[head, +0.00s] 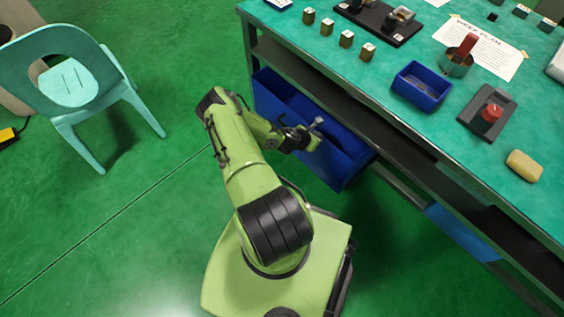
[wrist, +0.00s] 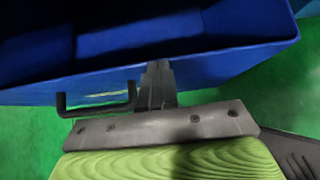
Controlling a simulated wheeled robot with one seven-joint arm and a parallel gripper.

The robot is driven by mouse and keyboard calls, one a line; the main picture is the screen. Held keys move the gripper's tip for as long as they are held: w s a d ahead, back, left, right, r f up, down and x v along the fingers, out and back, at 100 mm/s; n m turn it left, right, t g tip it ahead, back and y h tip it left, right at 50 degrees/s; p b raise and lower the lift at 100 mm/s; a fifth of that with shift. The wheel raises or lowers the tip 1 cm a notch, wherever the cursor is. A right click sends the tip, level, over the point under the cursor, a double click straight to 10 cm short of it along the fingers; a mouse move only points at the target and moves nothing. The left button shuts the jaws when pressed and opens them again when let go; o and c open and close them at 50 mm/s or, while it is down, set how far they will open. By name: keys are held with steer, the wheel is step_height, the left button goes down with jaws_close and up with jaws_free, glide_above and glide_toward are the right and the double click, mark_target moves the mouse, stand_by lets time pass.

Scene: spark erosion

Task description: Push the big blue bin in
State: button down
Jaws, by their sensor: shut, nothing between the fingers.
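The big blue bin (head: 345,158) sits under the workbench in the head view and sticks out past the bench's front edge. Its front wall and part of its inside show in the wrist view (wrist: 190,42). A dark handle (wrist: 98,108) is on its front, left of my fingers in the wrist view. My gripper (head: 316,124) is at the bin's front side in the head view. In the wrist view my gripper (wrist: 157,72) is shut, with its fingertips at the bin's front wall. I cannot tell whether they touch it.
The workbench (head: 395,125) carries a small blue tray (head: 421,86), small blocks, a yellow sponge (head: 524,166) and a paper. Another blue bin (head: 462,230) is under the bench at right. A green chair (head: 70,85) stands at left. Green floor (head: 110,230) is free at lower left.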

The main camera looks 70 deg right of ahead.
steer(key=d, duration=0.1)
steer(key=s+d, duration=0.2)
steer(key=d, duration=0.1)
steer(key=shift+d, duration=0.1)
steer(key=shift+r, duration=0.1)
